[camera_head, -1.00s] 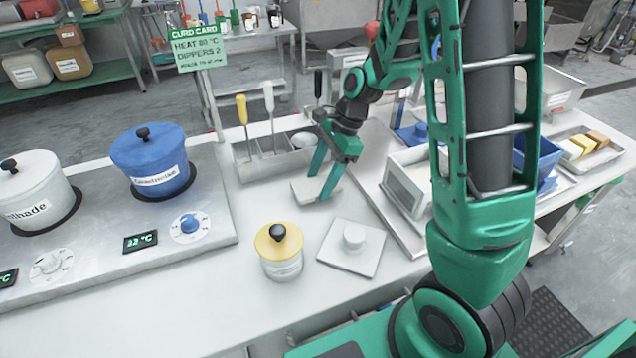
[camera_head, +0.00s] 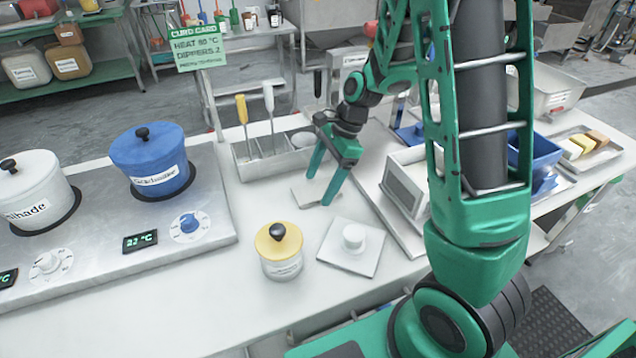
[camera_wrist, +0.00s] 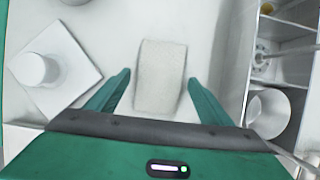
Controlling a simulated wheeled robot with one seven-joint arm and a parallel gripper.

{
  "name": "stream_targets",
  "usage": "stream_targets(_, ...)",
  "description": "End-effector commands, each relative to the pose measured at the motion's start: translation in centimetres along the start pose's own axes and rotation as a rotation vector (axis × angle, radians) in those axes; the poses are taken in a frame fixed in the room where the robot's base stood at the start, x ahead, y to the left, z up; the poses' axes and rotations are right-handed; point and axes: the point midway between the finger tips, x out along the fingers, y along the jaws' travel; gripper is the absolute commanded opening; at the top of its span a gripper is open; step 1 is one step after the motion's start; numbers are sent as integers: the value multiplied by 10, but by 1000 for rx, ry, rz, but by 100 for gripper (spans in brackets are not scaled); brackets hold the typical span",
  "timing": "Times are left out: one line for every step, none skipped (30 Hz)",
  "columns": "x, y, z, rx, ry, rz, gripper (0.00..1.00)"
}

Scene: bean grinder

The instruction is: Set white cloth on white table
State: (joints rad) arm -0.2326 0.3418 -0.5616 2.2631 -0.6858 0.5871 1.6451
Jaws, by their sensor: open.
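The white cloth (camera_wrist: 161,78) is a folded, off-white rectangle lying flat on the white table (camera_head: 220,290). In the wrist view it lies ahead of and between my open fingers, with clear gaps on both sides. In the head view the cloth (camera_head: 301,196) is partly hidden behind my fingers. My gripper (camera_head: 319,190) is open and empty, pointing down just over the cloth; in the wrist view its two green fingers (camera_wrist: 158,92) flank the cloth's near part. I cannot tell the exact height above the table.
A white square plate with a knob (camera_head: 351,246) and a yellow-lidded jar (camera_head: 280,250) stand in front. A metal utensil bin (camera_head: 275,160) is behind the cloth. A metal tray with a white mould (camera_head: 406,185) lies to the right, the hot plate (camera_head: 110,235) to the left.

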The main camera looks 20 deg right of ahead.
Motion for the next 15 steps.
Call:
stream_targets(-8,-1,0,0,-1,-5,74)
stream_targets(-12,-1,0,0,-1,-5,74)
stream_targets(-19,-1,0,0,-1,-6,74)
stream_targets(-25,-1,0,0,0,-6,74)
stream_targets(-31,-1,0,-1,0,-7,74)
stream_targets(-39,-1,0,-1,0,-6,74)
stream_targets(-46,-2,0,-1,-1,-7,74)
stream_targets(-52,-1,0,0,-1,-6,74)
stream_targets(-60,-1,0,-1,0,-7,74)
stream_targets(-66,-1,0,-2,0,-6,74)
stream_targets(-72,-1,0,-1,0,-7,74)
stream_targets(-78,-1,0,0,0,-5,74)
stream_targets(-84,-1,0,0,1,-6,74)
stream_targets(-89,-1,0,0,1,-5,74)
stream_targets(-94,-1,0,0,1,-5,74)
